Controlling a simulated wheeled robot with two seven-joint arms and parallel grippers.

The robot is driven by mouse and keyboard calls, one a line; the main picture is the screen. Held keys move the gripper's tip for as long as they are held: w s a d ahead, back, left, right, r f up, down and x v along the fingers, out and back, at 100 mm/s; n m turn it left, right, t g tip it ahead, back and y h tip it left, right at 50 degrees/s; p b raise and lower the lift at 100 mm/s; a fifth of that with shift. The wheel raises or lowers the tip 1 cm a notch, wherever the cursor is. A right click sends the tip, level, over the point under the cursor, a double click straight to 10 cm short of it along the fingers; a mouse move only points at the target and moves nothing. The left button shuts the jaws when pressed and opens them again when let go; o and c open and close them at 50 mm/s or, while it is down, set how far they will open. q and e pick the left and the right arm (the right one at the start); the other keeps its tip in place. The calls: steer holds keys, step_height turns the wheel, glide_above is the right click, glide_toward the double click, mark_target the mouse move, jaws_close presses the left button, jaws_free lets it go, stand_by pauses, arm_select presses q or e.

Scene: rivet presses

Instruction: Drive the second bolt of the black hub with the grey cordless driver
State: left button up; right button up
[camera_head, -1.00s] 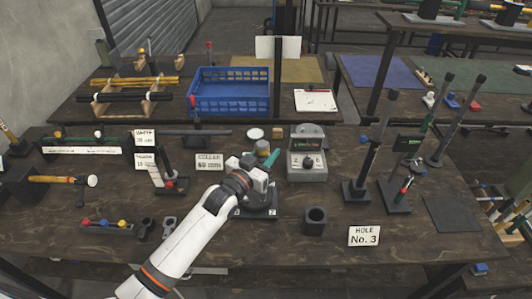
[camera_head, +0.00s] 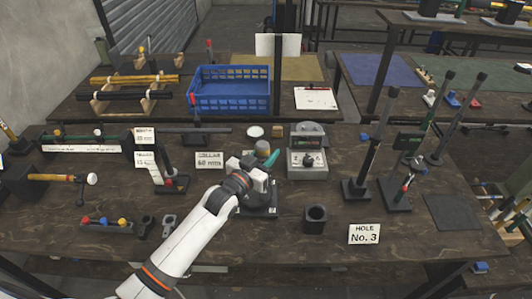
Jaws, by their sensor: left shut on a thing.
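My left gripper (camera_head: 258,172) is over the black hub on the near table, its arm reaching in from the bottom left. It is shut on what looks like the grey cordless driver (camera_head: 262,148), whose rounded grey top shows just behind the fingers. A teal piece (camera_head: 272,159) sticks out to the right beside it. The black hub (camera_head: 262,201) sits on a dark base under the gripper, with small white number labels at its front. My wrist and fingers hide most of the hub, its bolts and the driver's tip. My right gripper is not in view.
A grey box with a dial (camera_head: 307,160) stands close on the right. A black hollow block (camera_head: 315,219) and the HOLE No. 3 card (camera_head: 364,234) are in front. Upright rods on black bases (camera_head: 357,190) stand further right. A collar card (camera_head: 210,160) stands left.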

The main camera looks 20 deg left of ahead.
arm_select(q)
steer(key=shift+f, duration=0.35)
steer(key=shift+s+f+b, duration=0.15)
steer(key=shift+f+b, duration=0.2)
steer(key=shift+f, duration=0.25)
stand_by(1.3)
steer(key=shift+d+p, duration=0.1)
steer(key=shift+p, duration=0.3)
stand_by(0.6)
steer(key=shift+r, duration=0.1)
